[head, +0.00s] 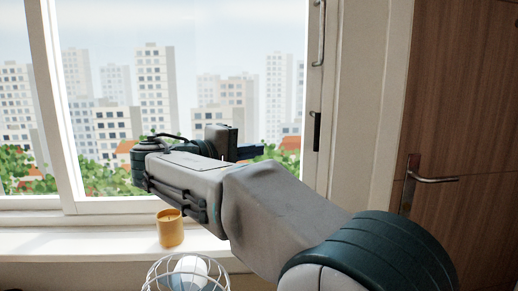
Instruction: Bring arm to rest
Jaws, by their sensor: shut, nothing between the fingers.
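My arm reaches from the lower right toward the window and is folded at its far end. My gripper (250,151) shows partly behind the far arm links, pointing right in front of the window. It is shut, with nothing seen held in it. Its lower side and part of its body are hidden by my arm.
A white-framed window (160,80) fills the back. An orange-yellow cup or candle (170,229) stands on the sill (70,240) below my arm. A white wire basket (188,275) with a pale round thing in it is at the bottom. A wooden door (465,120) with a metal handle (432,180) is at right.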

